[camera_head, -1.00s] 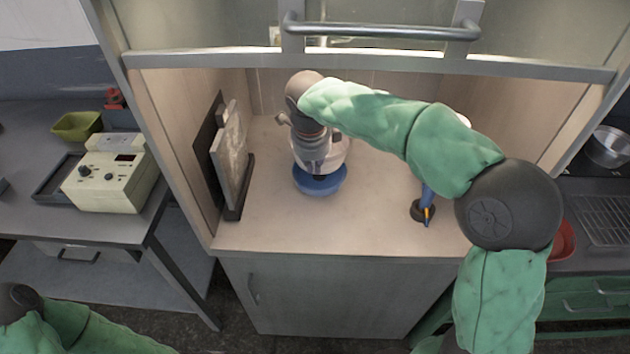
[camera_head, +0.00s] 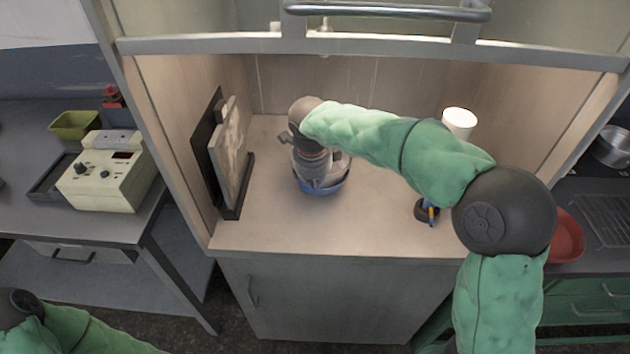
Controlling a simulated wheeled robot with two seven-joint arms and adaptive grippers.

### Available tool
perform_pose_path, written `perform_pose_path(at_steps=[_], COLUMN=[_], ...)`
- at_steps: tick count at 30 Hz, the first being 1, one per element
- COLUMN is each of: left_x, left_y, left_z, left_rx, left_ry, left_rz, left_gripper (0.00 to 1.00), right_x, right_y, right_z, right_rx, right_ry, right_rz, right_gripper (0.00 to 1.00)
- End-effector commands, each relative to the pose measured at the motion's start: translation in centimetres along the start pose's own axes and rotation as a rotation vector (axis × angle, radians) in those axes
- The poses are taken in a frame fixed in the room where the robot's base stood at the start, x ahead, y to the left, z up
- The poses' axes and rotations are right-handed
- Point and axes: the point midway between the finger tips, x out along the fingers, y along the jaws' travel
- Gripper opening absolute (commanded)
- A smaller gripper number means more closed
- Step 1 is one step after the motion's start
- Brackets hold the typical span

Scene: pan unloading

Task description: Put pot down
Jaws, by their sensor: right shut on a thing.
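My right gripper (camera_head: 318,176) points down inside the open cabinet bay, seen from above and partly covered by its own wrist. It is shut on the pot (camera_head: 341,166), whose pale, round side shows beside and behind the fingers. A blue round dish or base (camera_head: 325,188) shows directly under the pot, close against it. I cannot tell whether this blue part belongs to the pot or is a separate dish. The fingertips' exact hold is hidden. My left arm shows only at the bottom left corner, with its gripper out of view.
The cabinet's counter (camera_head: 290,232) is clear in front of the pot. Framed boards (camera_head: 232,155) lean at its left wall. A raised sash handle (camera_head: 390,10) hangs above.

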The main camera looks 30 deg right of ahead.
Motion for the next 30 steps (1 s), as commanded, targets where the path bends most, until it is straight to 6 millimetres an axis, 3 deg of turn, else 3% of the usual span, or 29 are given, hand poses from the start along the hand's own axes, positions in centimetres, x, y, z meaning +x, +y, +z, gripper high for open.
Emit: perform_pose_path(at_steps=[2,3,5,6,23,26,30], left_x=[0.3,0.2,0.2,0.2,-0.1,-0.7,-1.6], left_y=[-0.1,-0.1,-0.1,-0.1,0.0,0.2,0.6], left_z=[0.0,0.0,0.0,0.0,0.0,0.0,0.1], left_rx=[0.0,0.0,0.0,0.0,0.0,0.0,0.0], left_ry=[0.0,0.0,0.0,0.0,0.0,0.0,0.0], left_rz=[0.0,0.0,0.0,0.0,0.0,0.0,0.0], left_gripper=[0.4,0.4,0.4,0.4,0.4,0.4,0.4], right_x=[0.4,0.5,0.5,0.5,0.3,-0.5,-3.4], right_y=[0.1,0.2,0.2,0.2,0.2,0.0,-0.1], right_z=[0.0,0.0,0.0,0.0,0.0,0.0,0.1], right_rx=[-0.001,-0.002,-0.002,-0.002,-0.004,-0.003,-0.003], right_ry=[0.001,0.003,0.003,0.004,0.007,0.006,0.001], right_rz=[0.001,0.003,0.003,0.004,0.007,0.006,0.002], right_gripper=[0.0,0.14,0.3,0.32,0.32,0.32,0.32])
